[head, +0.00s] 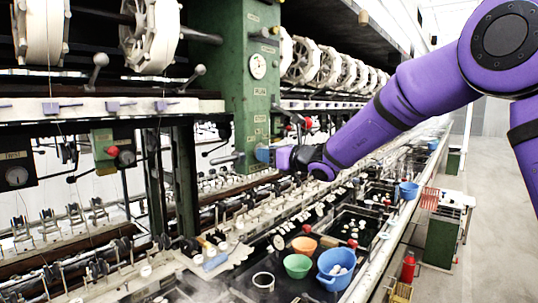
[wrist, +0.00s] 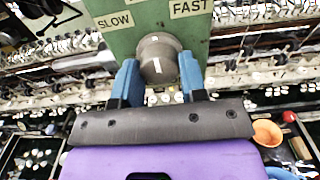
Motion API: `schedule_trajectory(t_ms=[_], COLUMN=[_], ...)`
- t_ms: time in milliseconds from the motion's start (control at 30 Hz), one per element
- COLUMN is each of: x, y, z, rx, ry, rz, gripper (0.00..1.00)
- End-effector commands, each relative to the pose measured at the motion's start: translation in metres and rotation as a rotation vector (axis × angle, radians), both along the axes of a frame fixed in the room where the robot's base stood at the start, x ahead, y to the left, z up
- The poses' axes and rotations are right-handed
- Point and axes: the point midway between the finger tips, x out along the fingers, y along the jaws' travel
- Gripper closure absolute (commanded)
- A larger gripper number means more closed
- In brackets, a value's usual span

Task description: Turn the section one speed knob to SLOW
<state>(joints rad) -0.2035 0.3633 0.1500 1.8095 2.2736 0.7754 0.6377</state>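The grey round speed knob (wrist: 158,50) sits on a green panel (wrist: 122,40), with a white pointer mark on its face. The mark runs roughly straight up and down in the wrist view. The SLOW label (wrist: 114,20) is at its upper left and the FAST label (wrist: 190,8) at its upper right. My gripper (wrist: 160,66) has its two blue fingers on either side of the knob, with no clear gap, and seems shut on it. In the head view my gripper (head: 264,155) is at the green post (head: 250,85); the knob is hidden there.
Blue (head: 336,268), green (head: 297,265) and orange (head: 304,245) bowls stand on the basins below. A grey lever (head: 222,159) sticks out left of my gripper. White reels (head: 150,35) hang above.

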Motion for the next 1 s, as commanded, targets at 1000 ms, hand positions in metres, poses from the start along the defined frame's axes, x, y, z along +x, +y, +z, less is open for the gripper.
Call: schedule_trajectory(t_ms=[1000], x=[0.0007], y=[-0.0008], z=[0.0001], rx=[-0.365], ry=[-0.468], rz=[0.0], gripper=[0.85])
